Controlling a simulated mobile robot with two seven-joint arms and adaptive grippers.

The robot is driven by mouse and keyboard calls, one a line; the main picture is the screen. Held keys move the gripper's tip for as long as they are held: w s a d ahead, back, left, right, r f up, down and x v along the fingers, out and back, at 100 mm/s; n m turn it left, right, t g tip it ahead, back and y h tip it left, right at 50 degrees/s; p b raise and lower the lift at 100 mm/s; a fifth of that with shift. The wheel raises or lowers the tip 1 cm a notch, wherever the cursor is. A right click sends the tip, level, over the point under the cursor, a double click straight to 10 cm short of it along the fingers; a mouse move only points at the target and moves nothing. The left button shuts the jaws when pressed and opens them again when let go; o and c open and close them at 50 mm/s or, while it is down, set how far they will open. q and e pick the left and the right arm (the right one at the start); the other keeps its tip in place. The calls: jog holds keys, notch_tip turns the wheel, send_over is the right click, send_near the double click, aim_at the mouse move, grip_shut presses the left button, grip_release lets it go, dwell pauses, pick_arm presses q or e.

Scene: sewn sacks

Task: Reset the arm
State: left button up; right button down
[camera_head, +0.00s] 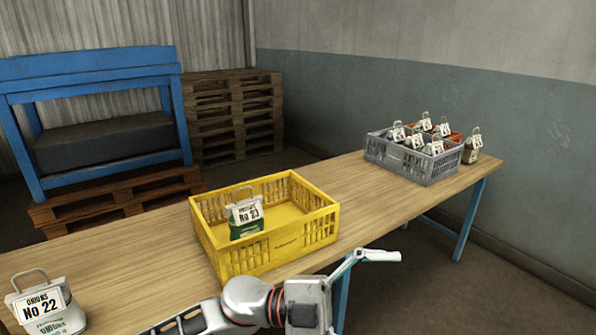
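My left gripper (362,262) is at the bottom, right of centre, just past the table's front edge and in front of the yellow crate. One finger shows, spread away from the palm with its tip pointing right; the other finger is hidden or out of frame. Nothing shows in its grasp. My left arm (245,302) comes in from the lower left. My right gripper is not in view.
The wooden table (140,240) bears a yellow crate (290,253) holding a sack No 23 (246,222), a sack No 22 (48,312) at left, and a grey crate (405,163) of several sacks. One sack (471,150) stands beside the grey crate.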

pick_arm(q)
jog(key=w+a+f+n+t, duration=0.4)
jog(key=w+a+n+t, duration=0.3)
jog(key=n+t, duration=0.6)
jog(key=w+a+f+n+t+y, duration=0.4)
jog(key=a+f+n+t+y, duration=0.35)
jog(key=f, duration=0.25)
jog(key=s+a+f+n+g+y, duration=0.2)
jog(key=s+a+f, duration=0.3)
jog(key=f, duration=0.4)
jog(key=s+a+f+n+g+y, duration=0.1)
jog(key=s+a+f+n+y, duration=0.1)
jog(key=s+a+f+y, duration=0.2)
jog(key=s+a+f+n+g+y, duration=0.2)
jog(key=s+a+f+y, duration=0.2)
jog(key=s+a+f, duration=0.3)
jog(key=a+f, duration=0.4)
jog(key=f, duration=0.3)
jog(key=shift+s+a+g, duration=0.15)
jog(key=shift+a+g, duration=0.1)
jog(key=shift+g, duration=0.1)
